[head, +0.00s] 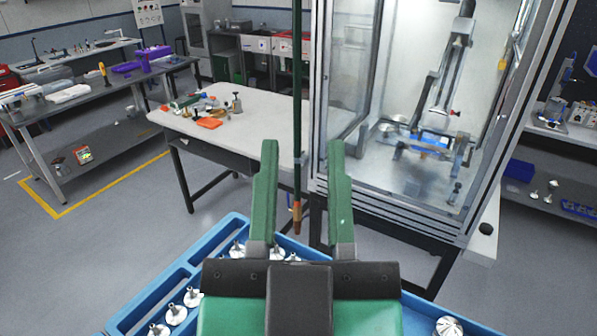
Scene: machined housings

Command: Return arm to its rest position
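My gripper (303,150) is open, with its two green fingers wide apart and pointing away toward the white table and the glass-walled machine. No part is held between the fingers. The gripper's dark body is low in the middle of the view, over a blue tray (118,322), and hides much of it. Several silvery machined parts (190,297) lie in the tray's left side, and another (449,326) is at its right.
A thin dark green rod with a copper-coloured tip (297,215) hangs between the fingers in the picture; its depth is unclear. The machine (425,195) stands right of centre with its front open. A white table (265,140) holds small items. Grey floor (130,235) is clear at left.

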